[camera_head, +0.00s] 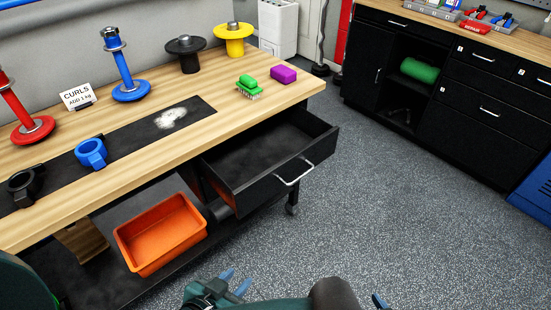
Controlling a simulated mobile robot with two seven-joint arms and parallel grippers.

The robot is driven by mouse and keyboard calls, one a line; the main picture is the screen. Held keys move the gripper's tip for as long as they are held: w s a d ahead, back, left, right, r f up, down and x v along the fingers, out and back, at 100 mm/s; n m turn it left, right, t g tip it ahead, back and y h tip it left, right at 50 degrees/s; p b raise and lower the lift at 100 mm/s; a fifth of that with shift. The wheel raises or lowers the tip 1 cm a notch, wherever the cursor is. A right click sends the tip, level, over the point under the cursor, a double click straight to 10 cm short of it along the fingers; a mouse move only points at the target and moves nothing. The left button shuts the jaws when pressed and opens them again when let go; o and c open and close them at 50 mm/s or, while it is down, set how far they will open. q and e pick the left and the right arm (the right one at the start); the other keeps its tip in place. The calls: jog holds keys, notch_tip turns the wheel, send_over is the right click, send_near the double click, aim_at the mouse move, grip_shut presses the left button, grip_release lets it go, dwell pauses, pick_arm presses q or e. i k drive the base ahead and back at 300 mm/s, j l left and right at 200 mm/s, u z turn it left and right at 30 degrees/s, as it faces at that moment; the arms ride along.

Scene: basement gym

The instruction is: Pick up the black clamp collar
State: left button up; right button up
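The black clamp collar (24,186) lies at the left end of the black mat (130,137) on the wooden workbench, near the left picture edge. A blue clamp collar (91,153) sits to its right on the same mat. My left gripper (235,281) is low in the picture, over the floor and well away from the collar. Its two blue fingertips are apart with nothing between them. Of my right gripper (380,301) only a blue fingertip shows at the bottom edge, so its opening is hidden.
Plate posts, a CURLS card (76,96), a green brush (247,86) and a purple block (283,74) stand on the bench (240,118). An open drawer (265,180) juts out. An orange bin (160,233) sits on the lower shelf. Grey floor is clear at right.

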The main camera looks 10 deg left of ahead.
aim_at(24, 188)
jog(key=u, duration=2.1)
jog(key=j+z, duration=0.15)
jog(key=z, duration=0.75)
jog(key=k+j+z, duration=0.2)
jog(key=j+z, duration=0.3)
jog(key=k+j+z, duration=0.25)
jog(key=z, duration=0.2)
